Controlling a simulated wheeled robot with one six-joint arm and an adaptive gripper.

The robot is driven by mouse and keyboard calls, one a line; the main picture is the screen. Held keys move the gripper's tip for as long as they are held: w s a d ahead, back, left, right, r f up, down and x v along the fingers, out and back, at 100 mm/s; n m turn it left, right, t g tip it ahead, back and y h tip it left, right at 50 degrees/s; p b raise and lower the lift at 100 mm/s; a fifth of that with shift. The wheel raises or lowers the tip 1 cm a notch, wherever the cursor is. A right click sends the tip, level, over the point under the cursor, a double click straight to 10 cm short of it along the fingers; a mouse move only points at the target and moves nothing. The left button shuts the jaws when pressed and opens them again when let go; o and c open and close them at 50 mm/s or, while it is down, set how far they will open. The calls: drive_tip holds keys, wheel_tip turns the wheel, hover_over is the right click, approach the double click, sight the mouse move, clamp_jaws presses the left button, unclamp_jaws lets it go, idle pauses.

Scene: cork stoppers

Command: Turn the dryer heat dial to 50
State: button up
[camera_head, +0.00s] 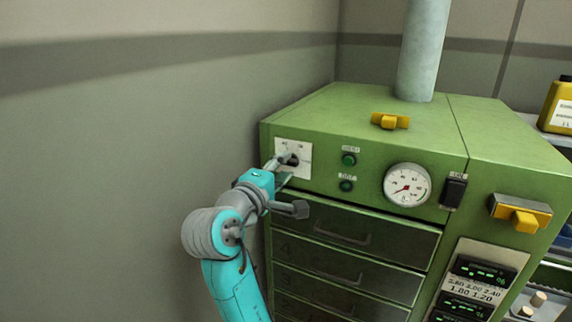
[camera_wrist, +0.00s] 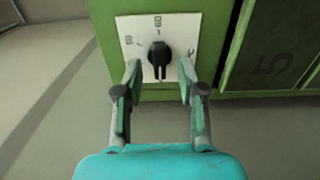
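The heat dial is a black knob (camera_wrist: 159,55) on a white marked plate (camera_wrist: 182,24) on the green dryer (camera_head: 350,105). In the head view the knob (camera_head: 293,160) is partly hidden by my gripper (camera_head: 282,164) at the upper left of the dryer's front. In the wrist view my gripper (camera_wrist: 158,82) is open, with one finger on each side of the knob and a gap to it. The fingertips are at about the plate's lower part. The marks on the plate are too small to read surely.
Two green buttons (camera_head: 348,159), a round gauge (camera_head: 407,185) and a black switch (camera_head: 453,192) sit right of the dial. Drawers (camera_head: 358,226) lie below. A yellow handle (camera_head: 390,121) is on top, another (camera_head: 520,218) at the right. A wall stands left.

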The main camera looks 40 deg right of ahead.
drive_tip(key=shift+x, duration=1.2)
clamp_jaws()
